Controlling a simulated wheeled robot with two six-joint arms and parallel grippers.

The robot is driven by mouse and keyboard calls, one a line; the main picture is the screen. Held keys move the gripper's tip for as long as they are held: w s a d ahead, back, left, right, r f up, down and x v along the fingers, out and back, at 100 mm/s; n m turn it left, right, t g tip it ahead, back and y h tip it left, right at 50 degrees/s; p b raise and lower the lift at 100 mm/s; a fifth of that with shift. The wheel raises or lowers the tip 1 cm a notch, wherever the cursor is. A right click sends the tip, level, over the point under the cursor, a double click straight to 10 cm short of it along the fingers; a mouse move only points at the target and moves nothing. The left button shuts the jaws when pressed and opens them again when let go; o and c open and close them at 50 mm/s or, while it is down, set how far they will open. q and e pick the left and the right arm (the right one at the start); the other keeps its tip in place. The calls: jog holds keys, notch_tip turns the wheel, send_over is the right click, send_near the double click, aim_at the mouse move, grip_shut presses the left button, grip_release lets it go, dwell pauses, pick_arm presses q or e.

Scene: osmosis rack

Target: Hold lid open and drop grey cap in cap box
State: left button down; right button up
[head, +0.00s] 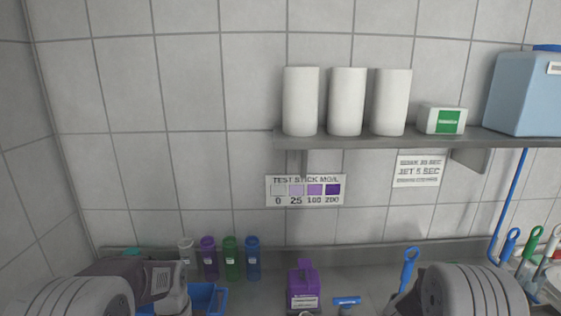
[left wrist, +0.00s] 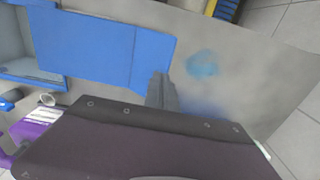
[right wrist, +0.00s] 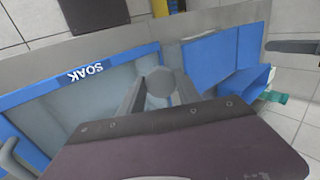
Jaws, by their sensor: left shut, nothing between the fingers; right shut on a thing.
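The grey cap (right wrist: 160,84) shows as a round grey disc between the fingers of my right gripper (right wrist: 160,92), which is shut on it. A blue box with flat panels (right wrist: 222,56), seemingly the cap box, is to the right of the cap in the right wrist view. Blue panels also show in the left wrist view (left wrist: 100,45). My left gripper (left wrist: 162,92) is shut and empty, its fingertips beside the right edge of a blue panel. I cannot tell whether they touch it or how far the lid is open. Both gripper tips are out of the head view.
A basin marked SOAK (right wrist: 95,75) lies under and left of my right gripper. In the head view, a purple bottle (head: 303,287) stands at mid-counter and several coloured tubes (head: 231,258) stand along the back wall. A shelf (head: 400,138) hangs above.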

pick_arm(q)
jog(key=shift+f, duration=0.15)
dwell(0.4)
jog(key=shift+f, duration=3.15)
pick_arm(e)
jog(key=shift+s+a+f, duration=0.1)
jog(key=shift+a+f, duration=0.05)
jog(key=shift+a, duration=1.5)
jog(key=shift+s+a+f, duration=0.1)
jog(key=shift+a+f, duration=0.1)
jog(key=shift+a, duration=1.5)
jog(key=shift+a+f, duration=0.15)
jog(key=shift+a, duration=1.5)
pick_arm(q)
jog(key=shift+s+d+r, duration=0.1)
pick_arm(e)
jog(key=shift+s+a+f, duration=0.1)
jog(key=shift+a, duration=0.35)
jog(key=shift+a+f, duration=0.1)
pick_arm(q)
jog(key=shift+s+d, duration=0.1)
pick_arm(e)
jog(key=shift+s, duration=0.1)
